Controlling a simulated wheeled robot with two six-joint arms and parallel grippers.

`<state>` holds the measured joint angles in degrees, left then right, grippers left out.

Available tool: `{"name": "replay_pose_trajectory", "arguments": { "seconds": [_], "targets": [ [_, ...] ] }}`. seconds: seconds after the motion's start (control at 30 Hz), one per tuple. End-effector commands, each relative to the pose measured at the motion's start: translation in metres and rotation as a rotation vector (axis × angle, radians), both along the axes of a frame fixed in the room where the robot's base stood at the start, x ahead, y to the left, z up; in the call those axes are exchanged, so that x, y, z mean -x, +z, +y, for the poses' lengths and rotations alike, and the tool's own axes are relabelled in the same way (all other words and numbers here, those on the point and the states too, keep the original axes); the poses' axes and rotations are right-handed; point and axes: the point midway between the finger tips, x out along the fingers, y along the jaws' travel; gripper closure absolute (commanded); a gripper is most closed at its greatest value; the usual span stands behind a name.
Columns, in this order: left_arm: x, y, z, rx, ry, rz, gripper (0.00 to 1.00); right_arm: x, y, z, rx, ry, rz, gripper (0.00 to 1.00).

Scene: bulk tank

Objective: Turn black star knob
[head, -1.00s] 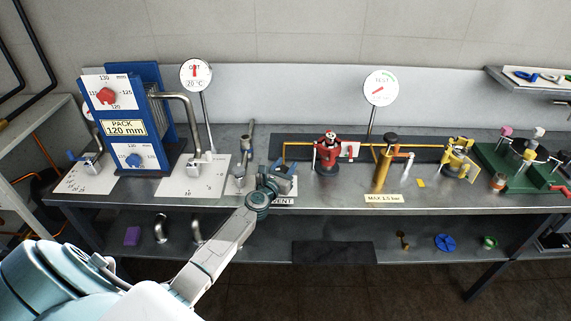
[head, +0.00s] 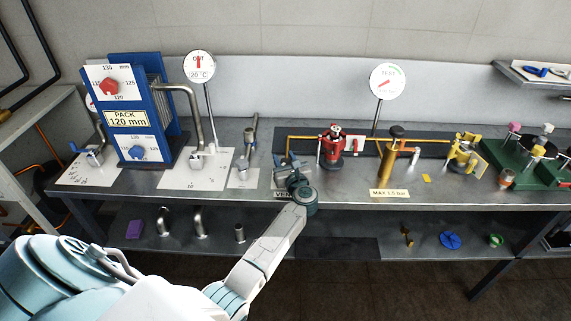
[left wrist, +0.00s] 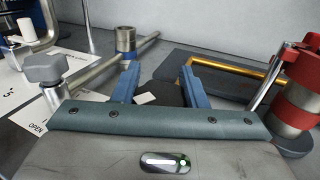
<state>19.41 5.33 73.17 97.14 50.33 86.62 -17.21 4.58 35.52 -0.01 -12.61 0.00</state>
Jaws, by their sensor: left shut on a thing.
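My left gripper (head: 286,168) is at the bench front by the VENT label (head: 284,194), mostly hidden behind its own wrist in the head view. In the left wrist view its two blue fingers (left wrist: 160,85) stand on either side of a dark piece, the black star knob (left wrist: 168,94), with a small white tag in front of it. The gripper is shut on this knob, whose lobes are mostly hidden. My right gripper is not in view.
A red valve (head: 332,146) stands close to the right of the gripper. A steel pipe valve (head: 247,148) is to its left. A yellow pipe (head: 310,138) runs behind. A brass cylinder with a black top knob (head: 391,155) stands farther right.

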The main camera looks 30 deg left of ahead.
Motion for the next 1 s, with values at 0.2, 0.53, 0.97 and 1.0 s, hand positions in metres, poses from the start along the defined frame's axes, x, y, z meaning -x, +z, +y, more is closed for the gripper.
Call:
{"name": "replay_pose_trajectory", "arguments": {
  "seconds": [0.2, 0.53, 0.97, 1.0],
  "targets": [
    [0.0003, 0.0004, 0.0003, 0.000, 0.053, -0.001, 0.84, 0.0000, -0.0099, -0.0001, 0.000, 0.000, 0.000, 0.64],
    [0.0009, 0.0014, 0.0005, 0.001, 0.065, -0.001, 0.84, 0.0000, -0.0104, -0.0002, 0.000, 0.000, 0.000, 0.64],
    [0.0011, 0.0008, 0.0006, 0.001, 0.064, 0.001, 0.39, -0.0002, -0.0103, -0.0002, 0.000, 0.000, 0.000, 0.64],
    [0.0011, 0.0007, 0.0005, 0.001, 0.064, 0.001, 0.39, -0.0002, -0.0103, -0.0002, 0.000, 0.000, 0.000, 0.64]
  ]
}}
